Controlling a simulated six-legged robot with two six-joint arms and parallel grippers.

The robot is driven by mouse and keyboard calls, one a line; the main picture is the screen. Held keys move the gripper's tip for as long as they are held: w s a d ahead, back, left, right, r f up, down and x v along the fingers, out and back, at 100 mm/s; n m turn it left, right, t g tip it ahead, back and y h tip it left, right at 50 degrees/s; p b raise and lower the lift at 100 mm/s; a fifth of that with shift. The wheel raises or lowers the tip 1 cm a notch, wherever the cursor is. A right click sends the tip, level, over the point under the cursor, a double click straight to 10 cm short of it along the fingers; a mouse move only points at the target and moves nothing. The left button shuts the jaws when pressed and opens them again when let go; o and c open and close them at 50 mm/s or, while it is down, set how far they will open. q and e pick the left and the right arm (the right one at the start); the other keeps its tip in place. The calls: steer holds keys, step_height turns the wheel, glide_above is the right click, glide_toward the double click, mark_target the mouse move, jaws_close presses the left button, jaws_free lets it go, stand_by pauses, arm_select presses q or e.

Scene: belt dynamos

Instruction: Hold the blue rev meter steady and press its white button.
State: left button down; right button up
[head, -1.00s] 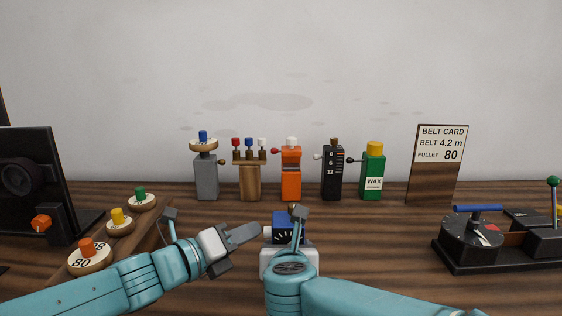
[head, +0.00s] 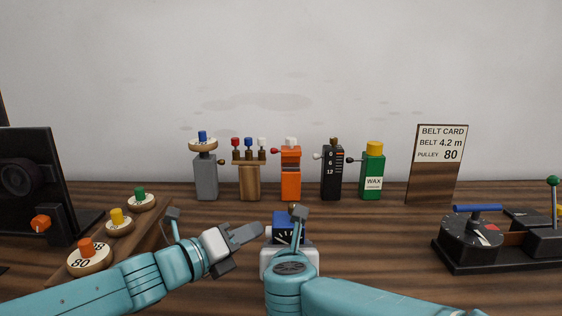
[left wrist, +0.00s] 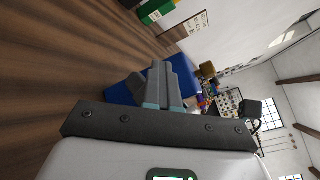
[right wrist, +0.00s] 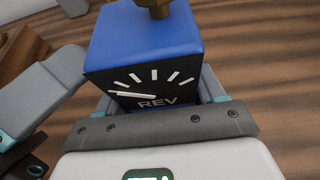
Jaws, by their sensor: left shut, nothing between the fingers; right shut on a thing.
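The blue rev meter (head: 286,226) stands upright before me, with a dark dial face marked REV and a brass knob on top. It fills much of the right wrist view (right wrist: 147,38). My right gripper (right wrist: 158,98) is shut on the meter, a finger at each side. My left gripper (head: 261,229) is shut and empty, its fingertips at the meter's left side, touching or almost touching. In the left wrist view its closed fingers (left wrist: 160,72) lie in front of the blue case (left wrist: 120,94). The white button is hidden, apparently behind the left fingertips.
Behind stand a grey post (head: 206,178), a wooden rack (head: 249,182), an orange box (head: 291,182), a black gauge (head: 331,180) and a green wax bottle (head: 373,178). Pulleys (head: 90,260) lie at left, a black-based machine (head: 470,240) at right. Bare table lies between.

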arm_select(q)
steer(key=shift+s+f, duration=0.1)
steer(key=shift+f, duration=0.05)
arm_select(e)
steer(key=shift+s+a+f, duration=0.1)
steer(key=shift+a+f, duration=0.05)
steer(key=shift+a, duration=0.1)
steer(key=shift+d, duration=0.15)
arm_select(q)
steer(key=a, duration=0.6)
steer(key=shift+a, duration=0.2)
arm_select(e)
steer(key=o, duration=1.5)
steer(key=shift+d, duration=0.1)
steer(key=shift+o, duration=0.2)
